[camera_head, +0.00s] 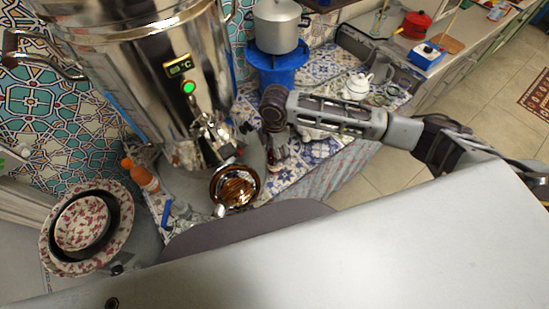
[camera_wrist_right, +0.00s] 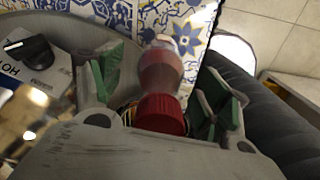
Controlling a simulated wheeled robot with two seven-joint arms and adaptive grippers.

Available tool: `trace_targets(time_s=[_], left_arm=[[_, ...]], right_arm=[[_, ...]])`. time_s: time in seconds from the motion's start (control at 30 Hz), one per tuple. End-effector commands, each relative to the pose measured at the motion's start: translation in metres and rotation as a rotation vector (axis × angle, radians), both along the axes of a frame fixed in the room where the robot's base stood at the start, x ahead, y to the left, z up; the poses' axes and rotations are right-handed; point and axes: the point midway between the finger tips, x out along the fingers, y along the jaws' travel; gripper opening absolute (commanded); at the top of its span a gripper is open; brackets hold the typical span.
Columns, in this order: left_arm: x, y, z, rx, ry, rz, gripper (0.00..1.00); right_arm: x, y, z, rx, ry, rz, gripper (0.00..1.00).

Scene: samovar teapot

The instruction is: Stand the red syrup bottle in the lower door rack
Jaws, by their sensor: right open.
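My right gripper (camera_head: 276,150) reaches in from the right, pointing down at the patterned counter beside the samovar. In the right wrist view its green-padded fingers (camera_wrist_right: 162,88) are open, one on each side of a bottle with a red ribbed cap (camera_wrist_right: 160,112) and a translucent reddish body (camera_wrist_right: 160,70). This looks like the red syrup bottle. It stands between the fingers, with a gap visible on the left; contact on the right is unclear. In the head view the bottle is mostly hidden by the gripper. I cannot make out a lower door rack. My left gripper is not in view.
The large steel samovar (camera_head: 145,75) stands left of my right gripper. An orange bottle (camera_head: 140,174) and stacked bowls (camera_head: 84,221) are further left. A wide pale slab (camera_head: 380,245) fills the foreground.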

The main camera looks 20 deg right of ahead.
Motion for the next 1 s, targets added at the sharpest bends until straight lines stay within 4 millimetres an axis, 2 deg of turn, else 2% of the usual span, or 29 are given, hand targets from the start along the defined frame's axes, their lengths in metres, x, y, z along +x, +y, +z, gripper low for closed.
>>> trace_targets(time_s=[0.17,0.6,1.0], left_arm=[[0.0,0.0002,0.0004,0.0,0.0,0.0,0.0],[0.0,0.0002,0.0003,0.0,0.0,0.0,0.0],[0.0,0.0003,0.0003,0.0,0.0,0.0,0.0]], right_arm=[[-0.0006,0.0003,-0.009,0.0,0.001,0.002,0.76],[-0.0005,0.0003,-0.0091,0.0,0.0,0.002,0.76],[-0.0006,0.0003,-0.009,0.0,0.0,0.001,0.24]])
